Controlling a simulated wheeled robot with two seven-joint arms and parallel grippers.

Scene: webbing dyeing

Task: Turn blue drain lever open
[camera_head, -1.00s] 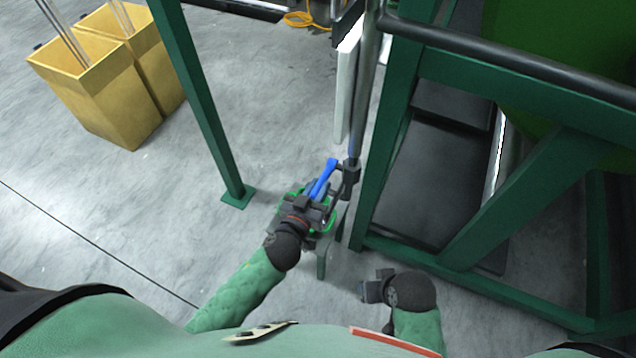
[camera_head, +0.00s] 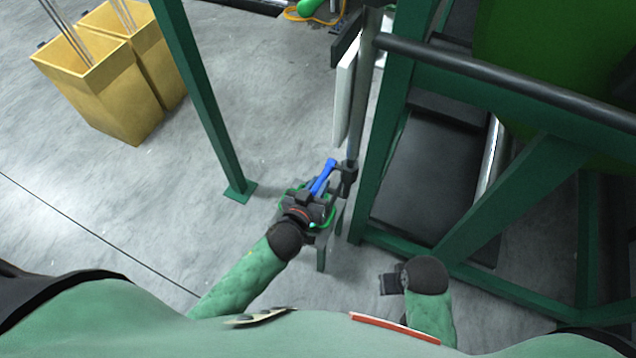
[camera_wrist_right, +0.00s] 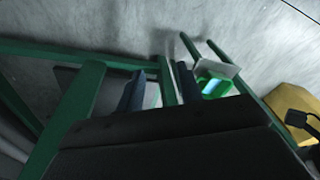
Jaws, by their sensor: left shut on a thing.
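The blue drain lever (camera_head: 323,177) sits beside a dark valve fitting (camera_head: 347,174) at the lower end of a vertical grey pipe (camera_head: 357,130). It slants from upper right to lower left. My left gripper (camera_head: 313,194) is shut on the lower end of the blue lever, and its fingers hide that end. My right gripper (camera_head: 389,284) is apart from the lever, lower and to the right, near the green frame. In the right wrist view its two dark fingers (camera_wrist_right: 160,88) stand apart with nothing held between them.
A green-rimmed container (camera_wrist_right: 214,86) on a small stand is partly hidden under my left gripper. A green steel frame (camera_head: 385,150) rises just right of the pipe. A green post (camera_head: 205,105) stands left.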

